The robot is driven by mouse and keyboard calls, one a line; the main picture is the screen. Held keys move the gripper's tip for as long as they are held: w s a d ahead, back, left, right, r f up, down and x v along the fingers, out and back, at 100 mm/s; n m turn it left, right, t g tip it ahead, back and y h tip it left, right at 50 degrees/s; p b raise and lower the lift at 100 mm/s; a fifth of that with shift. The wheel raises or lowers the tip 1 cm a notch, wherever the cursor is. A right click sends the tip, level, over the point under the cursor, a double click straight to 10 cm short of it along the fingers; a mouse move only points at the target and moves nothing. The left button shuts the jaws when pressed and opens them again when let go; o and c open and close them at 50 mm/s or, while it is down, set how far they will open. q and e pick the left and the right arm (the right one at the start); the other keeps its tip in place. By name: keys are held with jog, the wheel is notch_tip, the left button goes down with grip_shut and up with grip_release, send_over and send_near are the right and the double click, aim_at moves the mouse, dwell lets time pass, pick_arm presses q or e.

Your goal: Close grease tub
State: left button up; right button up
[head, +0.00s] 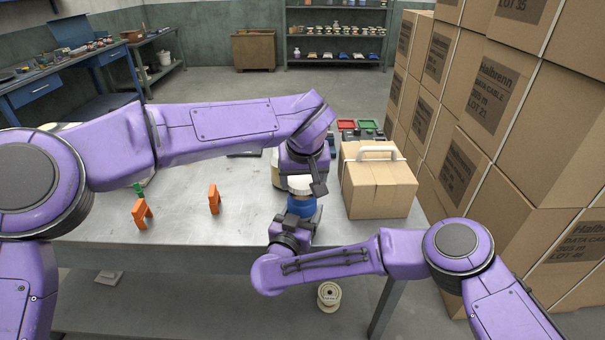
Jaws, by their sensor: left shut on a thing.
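The grease tub (302,208) is a small blue tub near the front edge of the metal table, left of the cardboard box. A white lid (299,184) sits at its top; I cannot tell whether it is seated or just above the rim. My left gripper (301,178) comes down from above and is shut on the white lid. My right gripper (294,222) is at the front of the tub, low down, and hides part of its body. Its fingers are too hidden to tell whether they are open or grip the tub.
A closed cardboard box (379,189) with a white handle stands right of the tub. Small red and green bins (346,125) stand behind it. Orange brackets (214,199) stand on the left of the metal table (180,228). Tall stacked cartons (455,165) border the right side.

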aim_at(297, 185)
pick_arm(q)
jog(key=shift+f, duration=0.1)
dwell(0.4)
jog(key=shift+f, duration=0.85)
jog(key=shift+f, duration=0.6)
pick_arm(e)
grip_shut()
pick_arm(q)
jog(key=m, duration=0.1)
jog(key=m+h, duration=0.1)
jog(key=m, duration=0.1)
jog(key=shift+a, duration=0.25)
jog(key=m, duration=0.1)
jog(key=m+h, duration=0.1)
jog(key=m, duration=0.1)
jog(key=shift+w+a+g+h, duration=0.1)
jog(key=shift+a+g+h, duration=0.2)
pick_arm(e)
jog(key=shift+a, duration=0.1)
pick_arm(q)
jog(key=shift+d, duration=0.1)
